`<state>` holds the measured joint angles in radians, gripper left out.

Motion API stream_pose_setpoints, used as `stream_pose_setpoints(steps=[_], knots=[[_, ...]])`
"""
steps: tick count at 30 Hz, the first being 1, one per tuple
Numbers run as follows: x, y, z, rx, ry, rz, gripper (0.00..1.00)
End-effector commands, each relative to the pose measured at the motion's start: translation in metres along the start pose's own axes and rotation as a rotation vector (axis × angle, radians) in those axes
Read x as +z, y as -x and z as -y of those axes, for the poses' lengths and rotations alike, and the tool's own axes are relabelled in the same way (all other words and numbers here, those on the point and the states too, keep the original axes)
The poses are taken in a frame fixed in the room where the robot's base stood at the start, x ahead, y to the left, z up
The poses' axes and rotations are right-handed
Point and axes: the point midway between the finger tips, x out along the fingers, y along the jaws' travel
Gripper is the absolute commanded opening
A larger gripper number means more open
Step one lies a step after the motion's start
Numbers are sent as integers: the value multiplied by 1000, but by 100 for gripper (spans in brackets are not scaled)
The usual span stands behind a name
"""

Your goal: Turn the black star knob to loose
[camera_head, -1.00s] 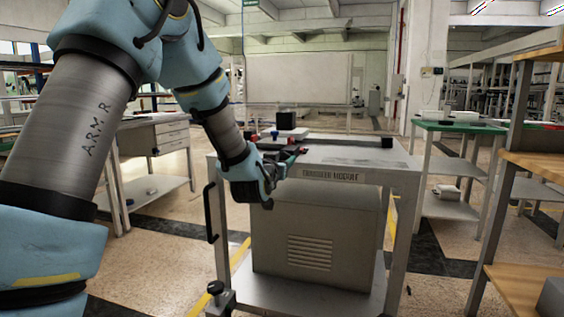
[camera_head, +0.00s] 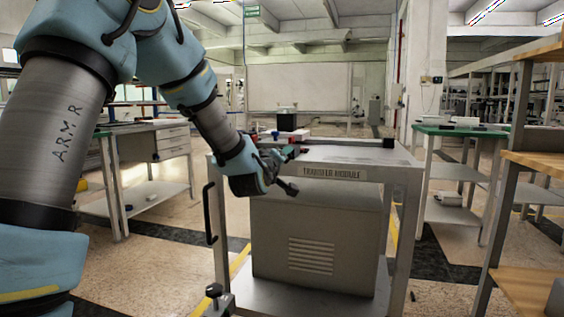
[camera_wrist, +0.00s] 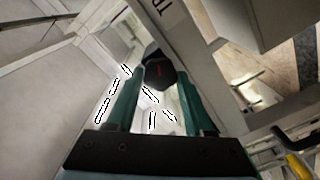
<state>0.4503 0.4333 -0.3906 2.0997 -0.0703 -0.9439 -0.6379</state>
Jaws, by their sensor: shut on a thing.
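In the head view my gripper (camera_head: 292,156) is at the front left edge of the cart's top, and the knob cannot be told apart clearly from the fingers there. The cart (camera_head: 345,158) is grey with a label plate (camera_head: 331,172) on its front edge.
A grey louvred box (camera_head: 318,240) stands on the cart's lower shelf. A green-topped table (camera_head: 460,131) and a wooden shelf unit (camera_head: 535,165) stand to the right.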

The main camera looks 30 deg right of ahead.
Motion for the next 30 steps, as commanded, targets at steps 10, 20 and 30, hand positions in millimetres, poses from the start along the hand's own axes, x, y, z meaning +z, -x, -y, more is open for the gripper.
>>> stream_pose_setpoints(steps=[10, 20, 30], knots=[[0, 0, 2, -1, 330, -1, 0], [0, 0, 4, -2, 644, -2, 0], [0, 0, 4, -2, 967, -2, 0]])
